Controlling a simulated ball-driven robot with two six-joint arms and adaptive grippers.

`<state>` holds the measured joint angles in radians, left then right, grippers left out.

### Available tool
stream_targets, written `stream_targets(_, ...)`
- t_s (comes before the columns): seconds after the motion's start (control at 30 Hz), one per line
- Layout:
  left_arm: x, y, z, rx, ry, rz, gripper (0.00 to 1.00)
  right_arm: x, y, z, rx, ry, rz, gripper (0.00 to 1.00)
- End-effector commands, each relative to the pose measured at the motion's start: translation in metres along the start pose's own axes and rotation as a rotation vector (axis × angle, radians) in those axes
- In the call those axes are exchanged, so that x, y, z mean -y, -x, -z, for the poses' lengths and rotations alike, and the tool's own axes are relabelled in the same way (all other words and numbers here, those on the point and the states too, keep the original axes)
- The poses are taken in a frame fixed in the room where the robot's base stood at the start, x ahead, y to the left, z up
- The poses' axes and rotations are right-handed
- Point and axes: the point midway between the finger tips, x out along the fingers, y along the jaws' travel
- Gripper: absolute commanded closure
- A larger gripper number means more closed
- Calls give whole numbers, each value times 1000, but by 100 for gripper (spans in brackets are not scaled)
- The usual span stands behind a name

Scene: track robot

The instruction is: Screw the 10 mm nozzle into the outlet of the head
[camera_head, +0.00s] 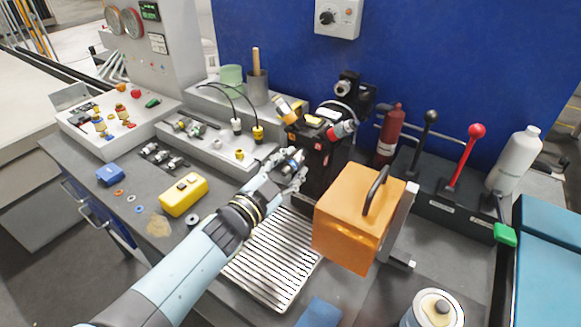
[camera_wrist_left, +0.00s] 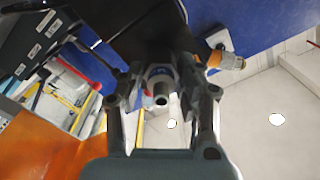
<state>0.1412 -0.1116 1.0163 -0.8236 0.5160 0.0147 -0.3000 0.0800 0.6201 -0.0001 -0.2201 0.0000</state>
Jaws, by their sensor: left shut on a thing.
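My left gripper (camera_head: 290,168) is at the left side of the black head (camera_head: 322,160) on the bench. It is shut on a small metal nozzle with a blue band (camera_head: 292,157), which lies close against the head's side. In the left wrist view the gripper's fingers (camera_wrist_left: 161,82) sit on either side of the nozzle (camera_wrist_left: 161,100), whose round open end faces the camera. The fingers and nozzle hide the outlet, so I cannot tell whether the nozzle is seated in it. The size mark on the nozzle is not readable. My right gripper is not in view.
An orange block with a black handle (camera_head: 352,222) stands right of my left gripper. A slatted tray (camera_head: 268,262) lies below it. A grey fixture step (camera_head: 205,145) with several small fittings is at left, near a yellow box (camera_head: 183,194). Black and red levers stand at right.

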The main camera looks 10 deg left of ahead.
Motion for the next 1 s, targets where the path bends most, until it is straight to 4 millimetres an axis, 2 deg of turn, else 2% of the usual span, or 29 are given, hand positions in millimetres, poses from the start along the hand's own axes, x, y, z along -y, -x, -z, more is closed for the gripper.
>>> stream_targets(0.63, 1, -2, 0, -6, -858, 5, 100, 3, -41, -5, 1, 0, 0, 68)
stream_targets(0.8, 2, -2, 1, -5, -970, 5, 100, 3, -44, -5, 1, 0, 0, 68)
stream_targets(1.0, 3, -2, 2, -4, -980, 6, 100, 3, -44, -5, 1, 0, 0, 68)
